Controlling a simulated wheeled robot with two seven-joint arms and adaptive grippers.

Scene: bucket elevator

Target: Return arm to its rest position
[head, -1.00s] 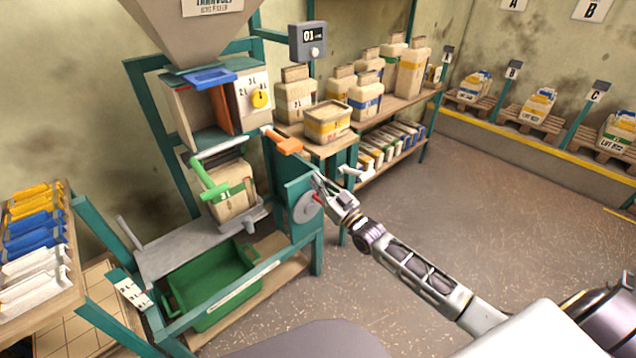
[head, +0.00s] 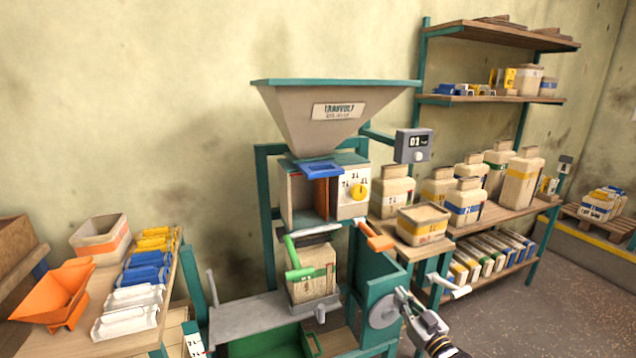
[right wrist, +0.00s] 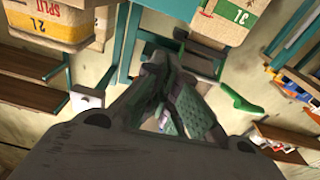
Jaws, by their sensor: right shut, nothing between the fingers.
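My right gripper (head: 408,300) is at the lower middle right of the head view, beside the grey round disc (head: 383,311) on the teal frame. In the right wrist view its fingers (right wrist: 178,100) are closed together with nothing between them. I cannot tell whether it touches the disc. The machine has a big hopper (head: 330,108), a yellow dial (head: 359,191), an orange handle (head: 375,236) and a green handle (head: 297,256). A beige bucket (head: 313,272) sits under the spout, behind the green handle. My left gripper is not in view.
A side table at left holds yellow, blue and white packets (head: 131,298) and an orange scoop (head: 54,296). A green bin (head: 268,342) lies low in the frame. Shelves with several containers (head: 466,200) stand at right. Open floor (head: 500,320) shows at lower right.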

